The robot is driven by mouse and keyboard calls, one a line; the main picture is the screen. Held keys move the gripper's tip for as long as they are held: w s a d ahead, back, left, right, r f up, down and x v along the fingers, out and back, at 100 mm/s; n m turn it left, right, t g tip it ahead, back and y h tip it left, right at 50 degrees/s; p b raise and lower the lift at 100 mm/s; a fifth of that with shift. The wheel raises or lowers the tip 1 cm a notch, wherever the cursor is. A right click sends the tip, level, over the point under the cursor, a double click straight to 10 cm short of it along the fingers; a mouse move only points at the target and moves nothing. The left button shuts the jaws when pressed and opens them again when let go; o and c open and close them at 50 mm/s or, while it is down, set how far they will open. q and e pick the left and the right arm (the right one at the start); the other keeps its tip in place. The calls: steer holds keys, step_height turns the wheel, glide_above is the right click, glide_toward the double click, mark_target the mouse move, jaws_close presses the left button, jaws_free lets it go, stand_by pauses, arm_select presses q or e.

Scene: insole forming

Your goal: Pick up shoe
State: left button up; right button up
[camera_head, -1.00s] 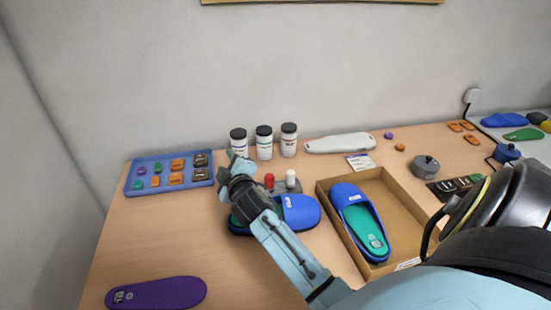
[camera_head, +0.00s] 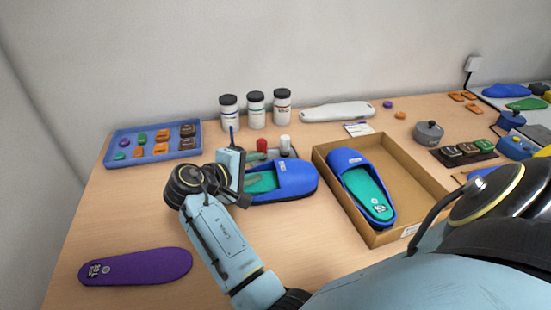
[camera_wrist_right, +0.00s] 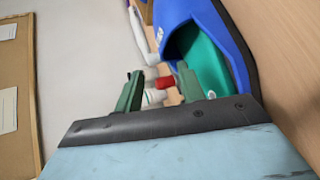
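A blue shoe with a green insole (camera_head: 290,181) lies on the table in the middle of the head view, its toe to the right. My right gripper (camera_head: 248,187) is at its open heel end and hides part of it. In the right wrist view, the two green fingers of my right gripper (camera_wrist_right: 160,72) are apart, with nothing held between them. The blue shoe (camera_wrist_right: 183,12) is at the upper right there, its insole partly behind the right finger. A second blue shoe (camera_head: 347,160) lies in a cardboard box (camera_head: 415,180). My left gripper is not in view.
A stand with red (camera_head: 262,146) and white knobs is just behind the shoe. Several white bottles (camera_head: 257,112) stand behind it. A blue tray (camera_head: 112,144) of small pieces is at left. A purple insole (camera_head: 135,267) lies front left. Table space between them is clear.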

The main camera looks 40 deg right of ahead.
steer(key=x, duration=0.8)
steer(key=shift+w+f+b, duration=0.2)
steer(key=shift+f+b, duration=0.05)
steer(key=shift+b, duration=0.1)
steer(key=shift+a, duration=0.1)
jaws_close()
